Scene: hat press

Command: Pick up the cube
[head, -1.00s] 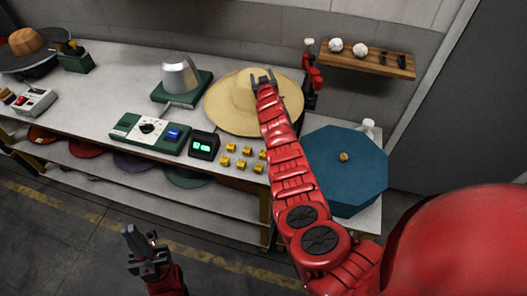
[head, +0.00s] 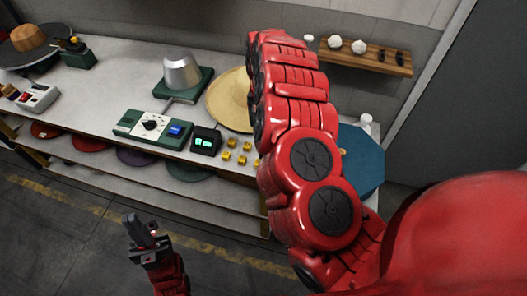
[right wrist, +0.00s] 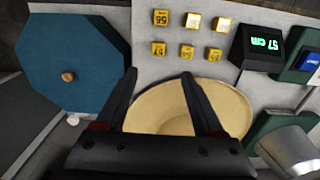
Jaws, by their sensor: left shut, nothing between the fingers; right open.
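Several small yellow cubes with dark numbers lie in two rows on the table; one (right wrist: 187,52) shows in the right wrist view, and the group (head: 242,159) shows in the head view left of my right arm. My left gripper (head: 138,222) is shut and empty over the floor in front of the table.
A wide straw hat (right wrist: 195,108) lies beside the cubes. A display (right wrist: 264,45) reading 57 cm and a control box (head: 150,127) stand near them. A blue octagonal box (right wrist: 68,55) is on the other side. A shelf (head: 360,58) hangs on the wall.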

